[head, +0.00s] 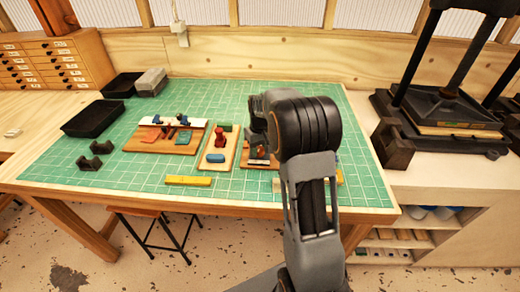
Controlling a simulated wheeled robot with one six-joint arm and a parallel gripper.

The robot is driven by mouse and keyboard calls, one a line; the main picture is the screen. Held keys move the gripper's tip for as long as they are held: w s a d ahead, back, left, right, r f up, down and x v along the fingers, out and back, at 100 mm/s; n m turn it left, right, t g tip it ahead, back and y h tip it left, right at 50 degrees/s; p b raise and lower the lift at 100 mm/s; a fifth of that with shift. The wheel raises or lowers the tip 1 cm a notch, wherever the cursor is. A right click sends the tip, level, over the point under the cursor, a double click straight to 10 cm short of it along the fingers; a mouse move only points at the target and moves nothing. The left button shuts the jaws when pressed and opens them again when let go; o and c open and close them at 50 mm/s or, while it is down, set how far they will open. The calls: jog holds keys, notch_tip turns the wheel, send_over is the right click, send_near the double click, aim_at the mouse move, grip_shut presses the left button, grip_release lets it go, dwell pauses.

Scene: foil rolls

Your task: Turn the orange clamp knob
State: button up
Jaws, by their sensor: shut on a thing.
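My arm reaches over the green cutting mat (100,165) from the front, and its wrist bends down on the left side. My gripper (258,151) is low over the right-hand wooden board (247,164), seen small and partly covered by my own wrist. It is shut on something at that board. The orange clamp knob cannot be made out clearly; it appears to be between or behind the jaws. How far the knob is turned cannot be told.
Left of my gripper, a middle board (206,164) carries a red piece (220,140) and a blue piece (216,158). A larger board (150,147) lies farther left. A yellow bar (188,180) lies in front. Black trays (92,118) stand left; a press (445,105) stands right.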

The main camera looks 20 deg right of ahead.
aim_at(261, 149)
jog(key=m, duration=0.4)
jog(key=shift+m, duration=0.3)
jog(key=shift+m+b, duration=0.3)
jog(key=shift+m, duration=1.9)
jog(key=o, duration=0.9)
jog(key=shift+r, duration=0.1)
jog(key=r, duration=1.3)
jog(key=shift+s+d+r+b, duration=0.2)
jog(key=shift+r+b, duration=0.1)
